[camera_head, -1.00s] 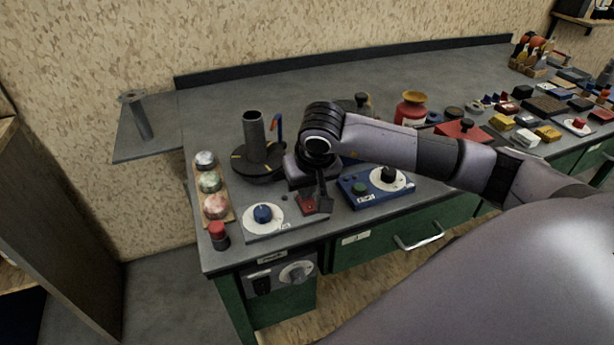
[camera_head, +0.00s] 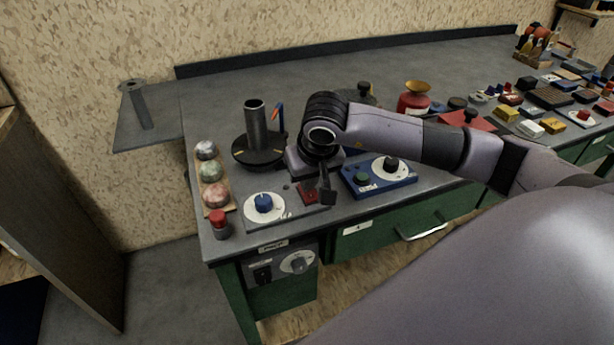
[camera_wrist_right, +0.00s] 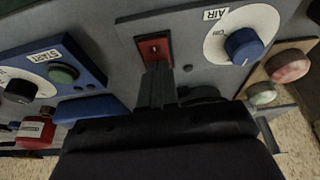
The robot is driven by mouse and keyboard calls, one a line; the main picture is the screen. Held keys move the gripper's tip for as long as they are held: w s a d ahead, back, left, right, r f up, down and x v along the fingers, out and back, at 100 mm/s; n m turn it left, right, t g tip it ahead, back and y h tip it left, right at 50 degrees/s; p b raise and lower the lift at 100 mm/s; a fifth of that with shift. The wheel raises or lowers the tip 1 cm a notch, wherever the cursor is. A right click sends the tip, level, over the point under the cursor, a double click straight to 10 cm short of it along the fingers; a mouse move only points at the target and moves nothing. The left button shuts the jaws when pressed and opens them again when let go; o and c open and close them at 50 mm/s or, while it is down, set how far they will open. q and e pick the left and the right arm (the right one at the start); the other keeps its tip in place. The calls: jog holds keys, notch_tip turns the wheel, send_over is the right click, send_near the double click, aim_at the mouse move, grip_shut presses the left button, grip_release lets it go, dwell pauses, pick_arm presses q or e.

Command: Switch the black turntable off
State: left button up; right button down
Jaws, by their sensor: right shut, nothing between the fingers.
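The black turntable (camera_head: 248,158) is a dark round disc with a grey upright cylinder (camera_head: 255,122) on it, at the back of the bench's left end. In front of it lies a grey panel (camera_head: 283,217) with a blue knob (camera_head: 263,202) on a white dial and a red rocker switch (camera_head: 306,191). My right gripper (camera_head: 327,198) is shut and empty, pointing down beside the red switch. In the wrist view its fingertips (camera_wrist_right: 154,72) overlap the lower edge of the red switch (camera_wrist_right: 154,48); contact cannot be told. My left gripper is out of view.
A blue box (camera_head: 380,180) with a green button and black knob stands just right of my gripper. A black rocker switch (camera_head: 262,274) and grey knob sit on the bench's front.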

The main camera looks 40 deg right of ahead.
aim_at(311, 196)
jog(key=shift+s+a+f, duration=0.1)
jog(key=shift+s+f, duration=0.05)
jog(key=shift+s, duration=0.4)
jog(key=shift+r, duration=0.45)
notch_tip(311, 196, up, 3)
jog(key=shift+s+r+p, duration=0.1)
jog(key=shift+p, duration=1)
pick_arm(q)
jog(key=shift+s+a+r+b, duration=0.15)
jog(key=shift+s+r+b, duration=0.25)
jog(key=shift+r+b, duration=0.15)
pick_arm(e)
jog(key=v, duration=1)
jog(key=shift+a, duration=0.1)
